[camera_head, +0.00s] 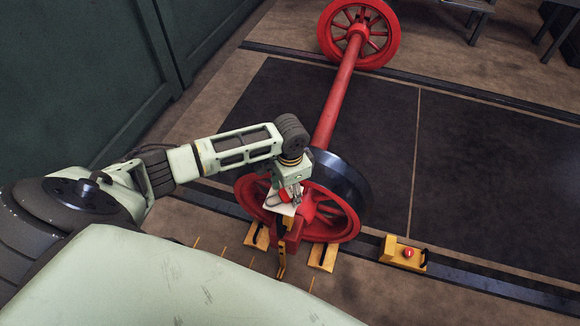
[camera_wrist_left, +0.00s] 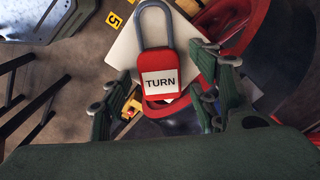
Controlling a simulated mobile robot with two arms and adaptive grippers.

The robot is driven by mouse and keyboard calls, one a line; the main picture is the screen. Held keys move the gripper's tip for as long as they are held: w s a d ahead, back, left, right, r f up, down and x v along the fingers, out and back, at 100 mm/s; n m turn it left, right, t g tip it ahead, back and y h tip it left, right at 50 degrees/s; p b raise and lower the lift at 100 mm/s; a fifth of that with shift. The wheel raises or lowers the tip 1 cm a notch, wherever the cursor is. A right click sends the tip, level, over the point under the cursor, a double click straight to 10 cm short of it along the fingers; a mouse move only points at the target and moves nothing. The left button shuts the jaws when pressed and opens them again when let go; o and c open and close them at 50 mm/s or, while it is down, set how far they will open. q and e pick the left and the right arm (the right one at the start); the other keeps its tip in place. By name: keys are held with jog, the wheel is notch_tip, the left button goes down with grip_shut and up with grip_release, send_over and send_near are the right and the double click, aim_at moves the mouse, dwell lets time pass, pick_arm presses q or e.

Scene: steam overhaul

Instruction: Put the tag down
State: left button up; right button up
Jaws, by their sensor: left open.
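The tag is a red padlock-shaped piece with a grey shackle and a white label reading TURN; it shows in the left wrist view (camera_wrist_left: 159,68). It lies over a small white plate (camera_wrist_left: 122,48). Whether the fingers touch the tag is unclear. My right gripper is out of view.
A red wheelset with a long axle (camera_head: 338,96) stands across the rails. Its near wheel (camera_head: 345,225) is close to my left gripper. Yellow chocks (camera_head: 322,257) sit at that wheel. A yellow box with a red button (camera_head: 390,250) is to the right. The dark floor beyond is clear.

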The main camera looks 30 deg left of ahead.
aim_at(290, 192)
pick_arm(q)
notch_tip(290, 192, up, 12)
jog(key=p, duration=0.1)
jog(key=shift+r, duration=0.15)
dwell(0.6)
